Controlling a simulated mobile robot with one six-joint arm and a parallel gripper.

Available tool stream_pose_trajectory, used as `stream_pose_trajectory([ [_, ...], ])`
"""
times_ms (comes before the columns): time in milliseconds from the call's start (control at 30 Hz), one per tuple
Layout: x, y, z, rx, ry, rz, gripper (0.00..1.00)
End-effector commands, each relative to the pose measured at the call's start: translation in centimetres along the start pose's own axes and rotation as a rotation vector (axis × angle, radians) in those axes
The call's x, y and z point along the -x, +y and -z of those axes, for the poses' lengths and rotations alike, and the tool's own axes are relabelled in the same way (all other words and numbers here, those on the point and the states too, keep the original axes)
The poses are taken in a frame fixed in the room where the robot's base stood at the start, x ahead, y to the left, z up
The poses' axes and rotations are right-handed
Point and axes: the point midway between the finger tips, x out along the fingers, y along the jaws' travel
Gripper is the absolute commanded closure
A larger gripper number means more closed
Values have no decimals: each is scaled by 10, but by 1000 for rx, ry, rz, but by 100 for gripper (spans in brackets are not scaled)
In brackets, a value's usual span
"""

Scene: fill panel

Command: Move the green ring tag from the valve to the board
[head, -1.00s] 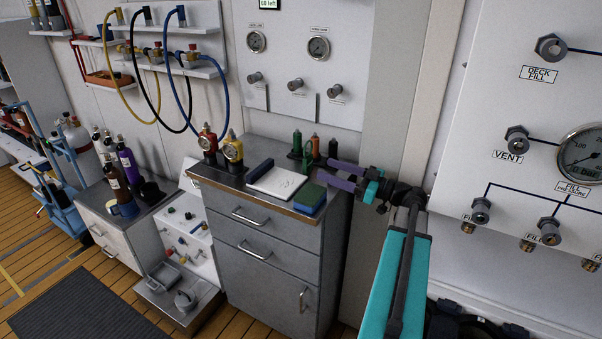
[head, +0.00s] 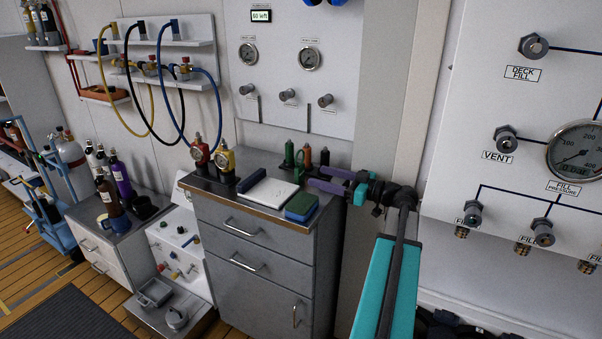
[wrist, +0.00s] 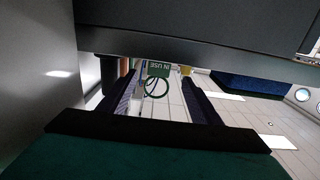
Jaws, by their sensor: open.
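The green ring tag (wrist: 157,70), a small plate lettered IN USE with a green ring, shows in the wrist view, upside down. It appears in the gap between the fingers of my gripper (wrist: 160,98); I cannot tell how deep it lies. In the head view my gripper (head: 317,178) is open, pointing left at the right end of the grey cabinet's top, close to a green upright item (head: 289,154), an orange one (head: 307,156) and a black one (head: 324,157). I cannot make out the tag, its valve or the board for certain in the head view.
A white fill panel (head: 497,100) with valves and a gauge stands right of my arm. Hoses hang at the left wall.

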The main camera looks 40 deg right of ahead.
Motion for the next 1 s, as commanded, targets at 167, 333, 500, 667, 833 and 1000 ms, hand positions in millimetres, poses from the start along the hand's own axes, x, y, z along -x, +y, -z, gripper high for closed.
stream_pose_trajectory([
  [167,-10,1,0,0,0,-2,42],
  [333,-10,1,0,0,0,-2,42],
  [500,-11,1,0,0,0,-2,42],
  [667,-21,1,1,0,0,0,42],
  [833,-41,2,2,0,0,0,42],
  [1000,-57,3,1,0,0,-2,42],
])
